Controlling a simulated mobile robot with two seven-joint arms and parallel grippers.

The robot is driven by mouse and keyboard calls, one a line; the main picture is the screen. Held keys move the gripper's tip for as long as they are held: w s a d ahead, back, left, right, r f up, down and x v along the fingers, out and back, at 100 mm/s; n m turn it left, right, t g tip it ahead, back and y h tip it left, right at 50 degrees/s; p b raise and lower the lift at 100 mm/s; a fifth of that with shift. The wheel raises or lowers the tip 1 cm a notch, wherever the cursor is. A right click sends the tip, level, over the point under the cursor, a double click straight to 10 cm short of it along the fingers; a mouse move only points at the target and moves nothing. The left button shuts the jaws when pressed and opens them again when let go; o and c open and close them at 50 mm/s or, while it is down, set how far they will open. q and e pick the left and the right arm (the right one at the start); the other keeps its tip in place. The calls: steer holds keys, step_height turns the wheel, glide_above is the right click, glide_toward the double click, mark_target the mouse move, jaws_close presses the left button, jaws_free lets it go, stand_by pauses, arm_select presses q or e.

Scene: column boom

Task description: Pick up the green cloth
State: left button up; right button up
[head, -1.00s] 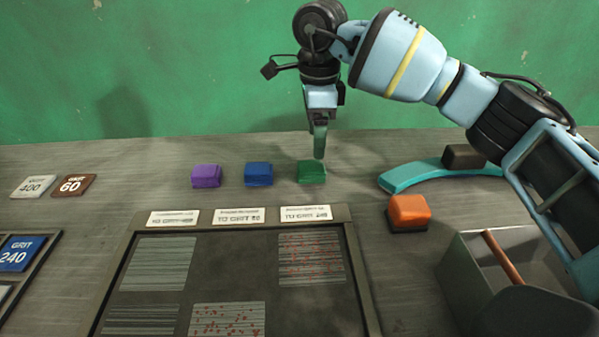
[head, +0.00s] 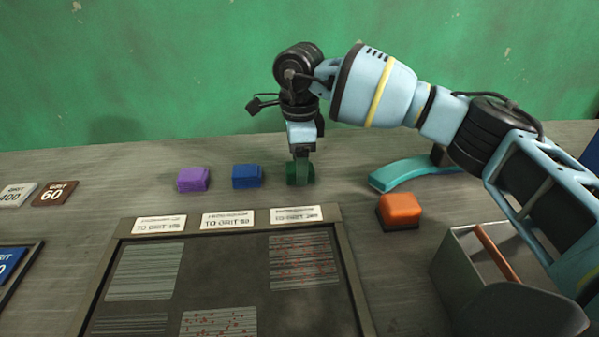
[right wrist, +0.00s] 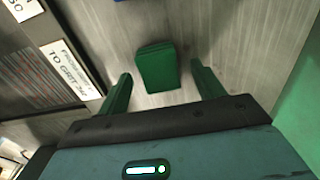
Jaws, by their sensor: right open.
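The green cloth (head: 311,175) is a small folded block on the bench, at the right end of a row with a blue cloth (head: 247,176) and a purple cloth (head: 193,179). My right gripper (head: 301,180) is down at the green cloth and partly hides it in the head view. In the right wrist view the green cloth (right wrist: 157,66) lies between and just ahead of the two open green fingers (right wrist: 162,85), with a gap on each side. My left gripper is not in view.
A framed panel (head: 352,285) with labels lies in front of the cloths. An orange block (head: 400,208), a teal curved piece (head: 410,172) and a grey bin (head: 455,265) are to the right. Grit tiles (head: 54,193) lie at left. A green wall stands behind.

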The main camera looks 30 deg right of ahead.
steer(key=shift+f, duration=0.55)
steer(key=c, duration=1.1)
steer(key=shift+r, duration=0.15)
steer(key=shift+r, duration=0.25)
step_height(320, 180, up, 3)
steer(key=shift+r, duration=0.1)
steer(key=s+a, duration=0.3)
steer(key=s, duration=0.1)
steer(key=s+a, duration=0.4)
steer(key=s+a+r, duration=0.1)
steer(key=s+a, duration=0.2)
steer(key=s, duration=0.1)
steer(key=shift+s+a, duration=0.1)
steer(key=shift+a, duration=0.15)
